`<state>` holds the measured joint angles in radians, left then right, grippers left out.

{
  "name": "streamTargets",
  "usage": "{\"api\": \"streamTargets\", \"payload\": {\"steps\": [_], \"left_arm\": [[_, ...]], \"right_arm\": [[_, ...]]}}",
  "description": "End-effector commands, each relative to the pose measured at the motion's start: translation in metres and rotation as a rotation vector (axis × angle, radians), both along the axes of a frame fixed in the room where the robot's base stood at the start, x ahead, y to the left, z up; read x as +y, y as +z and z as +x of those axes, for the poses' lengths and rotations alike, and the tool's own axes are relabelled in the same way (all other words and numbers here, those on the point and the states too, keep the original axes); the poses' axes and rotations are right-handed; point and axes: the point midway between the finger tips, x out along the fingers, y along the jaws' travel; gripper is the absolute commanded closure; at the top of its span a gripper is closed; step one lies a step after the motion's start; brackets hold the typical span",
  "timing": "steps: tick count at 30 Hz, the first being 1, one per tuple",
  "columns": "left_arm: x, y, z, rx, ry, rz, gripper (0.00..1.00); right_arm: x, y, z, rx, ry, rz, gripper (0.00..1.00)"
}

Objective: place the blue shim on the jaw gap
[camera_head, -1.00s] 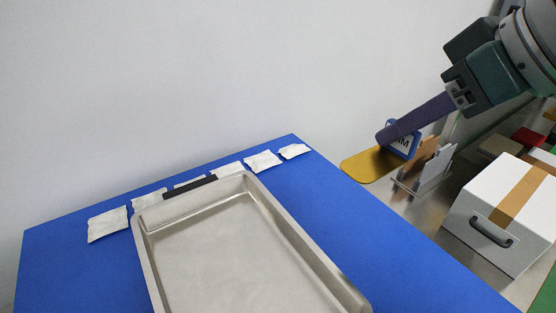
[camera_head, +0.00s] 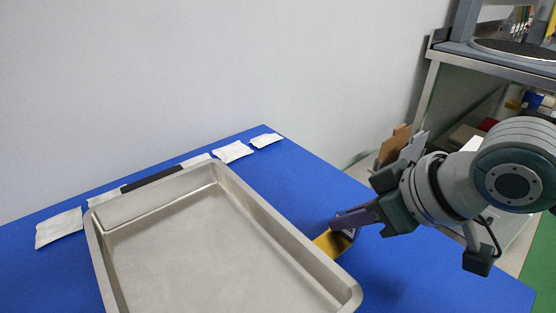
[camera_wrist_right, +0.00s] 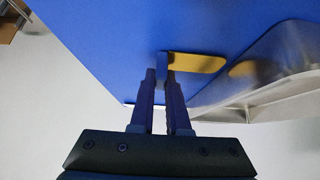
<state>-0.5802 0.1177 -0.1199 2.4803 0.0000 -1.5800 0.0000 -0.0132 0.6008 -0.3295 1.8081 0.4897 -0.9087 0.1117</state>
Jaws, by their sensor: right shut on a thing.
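My right gripper (camera_head: 345,222) has purple fingers and is shut on the shim. The shim has a blue grip part with a flat yellow tongue (camera_head: 326,241). It is held just right of the metal tray, at the tray's right rim. In the right wrist view the blue part sits between the fingertips (camera_wrist_right: 161,78), and the yellow tongue (camera_wrist_right: 197,62) sticks out to the right, near the tray. The fingers hide much of the blue part in the head view. I cannot make out the jaw gap. My left gripper is not in view.
The large empty metal tray (camera_head: 190,245) lies on the blue table top (camera_head: 290,172). Several white sachets (camera_head: 233,152) lie in a row behind it. Brown and grey upright pieces (camera_head: 394,145) stand beyond the table's right side. A metal rack (camera_head: 455,50) is at the back right.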

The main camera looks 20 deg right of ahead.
Motion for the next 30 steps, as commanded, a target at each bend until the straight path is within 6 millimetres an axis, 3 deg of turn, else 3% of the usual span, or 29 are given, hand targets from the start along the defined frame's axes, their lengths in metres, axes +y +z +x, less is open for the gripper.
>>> {"api": "streamTargets", "payload": {"steps": [10,11,19,26,30], "left_arm": [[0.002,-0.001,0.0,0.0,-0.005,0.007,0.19],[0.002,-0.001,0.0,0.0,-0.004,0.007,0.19],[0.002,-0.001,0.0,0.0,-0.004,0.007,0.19],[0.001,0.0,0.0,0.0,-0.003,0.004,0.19],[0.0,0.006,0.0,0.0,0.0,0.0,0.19]], "right_arm": [[0.0,-0.003,0.0,0.0,0.0,0.0,1.0],[0.0,-0.003,0.0,0.0,0.0,0.0,0.85],[0.0,-0.003,0.0,-0.001,0.0,0.0,0.56],[0.0,-0.002,0.0,-0.001,-0.001,0.0,0.56],[-0.002,0.009,-0.005,0.0,-0.001,-0.001,0.56]]}}
